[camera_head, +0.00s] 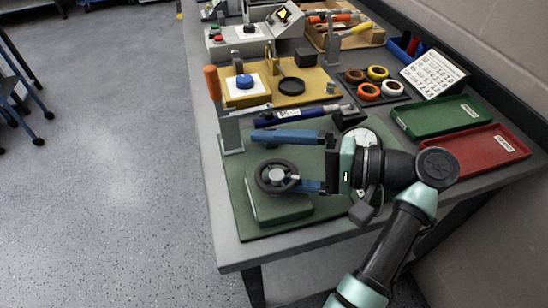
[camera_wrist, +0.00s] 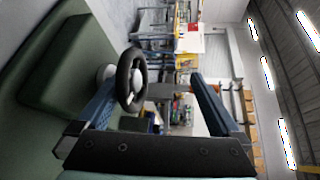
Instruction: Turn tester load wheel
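The load wheel (camera_head: 277,176) is a black ring with a grey hub, mounted at the green block (camera_head: 280,207) of the tester on its green base plate (camera_head: 247,222). My gripper (camera_head: 276,161) reaches in from the right with its blue fingers spread wide. One finger is beyond the wheel; the other is at the wheel's right side, its tip partly hidden. In the wrist view the wheel (camera_wrist: 132,80) lies between the fingers, close to the left one. I cannot tell whether that finger touches it.
An orange-handled lever (camera_head: 212,83) stands on a grey post at the plate's left edge. A yellow board (camera_head: 300,93), tape rolls (camera_head: 368,91), a green tray (camera_head: 441,116) and a red tray (camera_head: 489,149) lie farther back and right. Open floor is left of the bench.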

